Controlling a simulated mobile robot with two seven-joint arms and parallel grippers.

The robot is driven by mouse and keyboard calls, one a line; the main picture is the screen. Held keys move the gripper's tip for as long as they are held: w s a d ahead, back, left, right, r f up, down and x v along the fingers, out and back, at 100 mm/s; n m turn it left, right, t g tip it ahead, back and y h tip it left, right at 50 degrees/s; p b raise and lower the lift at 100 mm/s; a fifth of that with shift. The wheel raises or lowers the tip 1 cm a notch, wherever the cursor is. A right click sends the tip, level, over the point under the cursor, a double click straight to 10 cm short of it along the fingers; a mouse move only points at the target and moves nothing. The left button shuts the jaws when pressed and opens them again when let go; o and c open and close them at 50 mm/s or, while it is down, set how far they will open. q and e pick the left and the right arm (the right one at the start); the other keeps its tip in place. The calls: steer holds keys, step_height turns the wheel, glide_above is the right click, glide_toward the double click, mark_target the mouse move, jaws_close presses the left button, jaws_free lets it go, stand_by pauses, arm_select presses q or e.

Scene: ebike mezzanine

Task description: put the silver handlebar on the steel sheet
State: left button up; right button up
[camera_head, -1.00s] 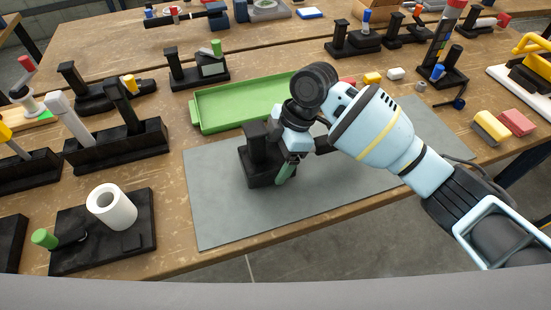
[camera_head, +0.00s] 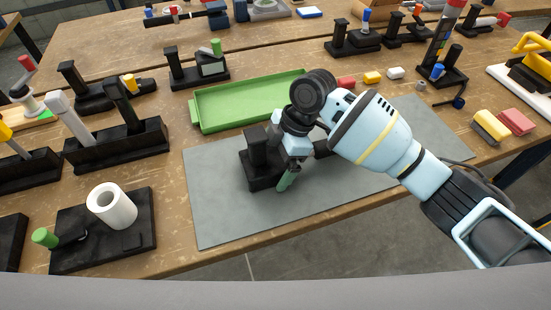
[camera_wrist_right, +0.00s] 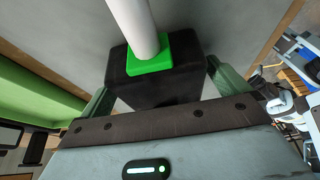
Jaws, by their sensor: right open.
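A black stand with an upright post (camera_head: 258,160) rests on the grey steel sheet (camera_head: 225,215). My right gripper (camera_head: 288,172) points down beside it, low over the sheet. In the right wrist view my gripper (camera_wrist_right: 163,92) is open, its green fingers on either side of a black block (camera_wrist_right: 155,85). A pale grey-white bar (camera_wrist_right: 135,25) with a green square collar (camera_wrist_right: 149,55) rises from this block. It may be the silver handlebar; I cannot tell for sure. Contact between fingers and block is unclear. My arm hides part of this area in the head view. My left gripper is out of view.
A green tray (camera_head: 240,105) lies behind the sheet. A white roll (camera_head: 110,205) on a black base and a black rack (camera_head: 118,145) stand at left. The sheet's front left is clear.

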steer(key=v, duration=1.2)
